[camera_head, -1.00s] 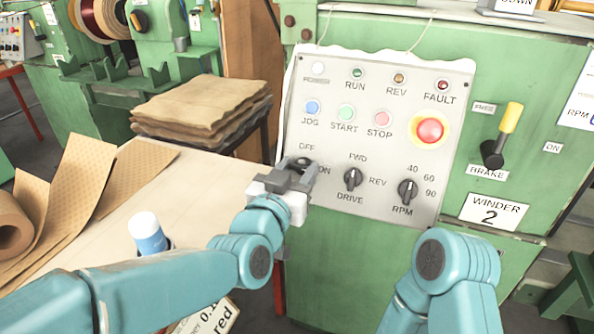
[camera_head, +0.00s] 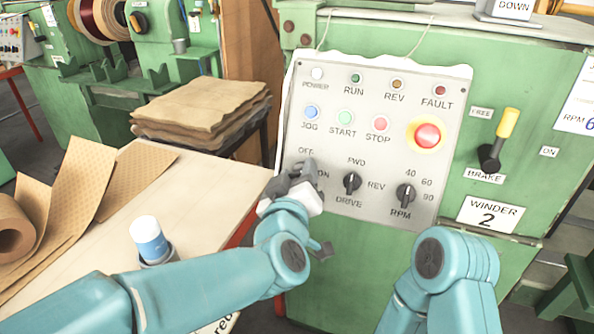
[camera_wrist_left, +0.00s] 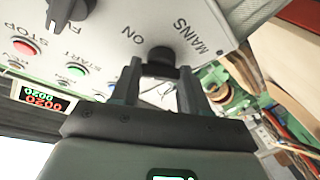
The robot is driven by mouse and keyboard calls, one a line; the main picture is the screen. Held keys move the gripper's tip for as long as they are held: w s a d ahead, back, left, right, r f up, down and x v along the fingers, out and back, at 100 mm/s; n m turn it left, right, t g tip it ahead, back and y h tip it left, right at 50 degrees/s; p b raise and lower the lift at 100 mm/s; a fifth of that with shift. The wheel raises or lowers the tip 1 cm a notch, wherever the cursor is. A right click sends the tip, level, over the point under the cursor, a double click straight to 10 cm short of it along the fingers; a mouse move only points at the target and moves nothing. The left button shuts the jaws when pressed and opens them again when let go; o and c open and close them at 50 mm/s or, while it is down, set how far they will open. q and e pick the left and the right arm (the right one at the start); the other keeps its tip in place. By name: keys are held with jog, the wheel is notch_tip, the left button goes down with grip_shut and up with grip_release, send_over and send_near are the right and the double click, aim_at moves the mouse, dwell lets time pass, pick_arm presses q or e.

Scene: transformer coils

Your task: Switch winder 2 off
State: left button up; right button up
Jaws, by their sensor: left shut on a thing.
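The grey control panel (camera_head: 385,110) of the green winder 2 faces me in the head view; the "WINDER 2" plate (camera_head: 489,214) is at its lower right. My left gripper (camera_head: 292,179) is at the panel's lower left, over the OFF/ON switch. In the left wrist view the dark round mains knob (camera_wrist_left: 162,57) sits between the fingers of my left gripper (camera_wrist_left: 160,80), which is shut on it, near the words MAINS and ON. The gripper hides most of the knob in the head view, so its pointer cannot be read. My right gripper is out of view.
The drive knob (camera_head: 352,183) and RPM knob (camera_head: 405,196) are right of the gripper. A red stop button (camera_head: 427,135) and a yellow-handled brake lever (camera_head: 500,138) are further right. A table (camera_head: 200,196) with brown paper and a white-capped blue bottle (camera_head: 149,240) is at left.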

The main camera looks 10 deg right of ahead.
pick_arm(q)
jog(key=n, duration=0.1)
jog(key=n+y+p, duration=0.1)
jog(key=n, duration=0.1)
jog(key=shift+d+r+n+p, duration=0.1)
jog(key=shift+r+n+p, duration=0.15)
jog(key=shift+n+p, duration=0.1)
jog(key=n+g+y+p, duration=0.1)
jog(key=n+p, duration=0.1)
jog(key=n, duration=0.1)
jog(key=shift+r+n+y+p, duration=0.1)
jog(key=shift+n+y+p, duration=0.2)
jog(key=shift+n+y, duration=0.1)
jog(key=n+p, duration=0.2)
jog(key=n, duration=0.1)
jog(key=shift+g+y, duration=0.3)
jog(key=shift+n+g+p, duration=0.3)
jog(key=shift+n+p, duration=0.35)
jog(key=shift+n, duration=0.1)
jog(key=o, duration=1.1)
jog(key=shift+c, duration=0.2)
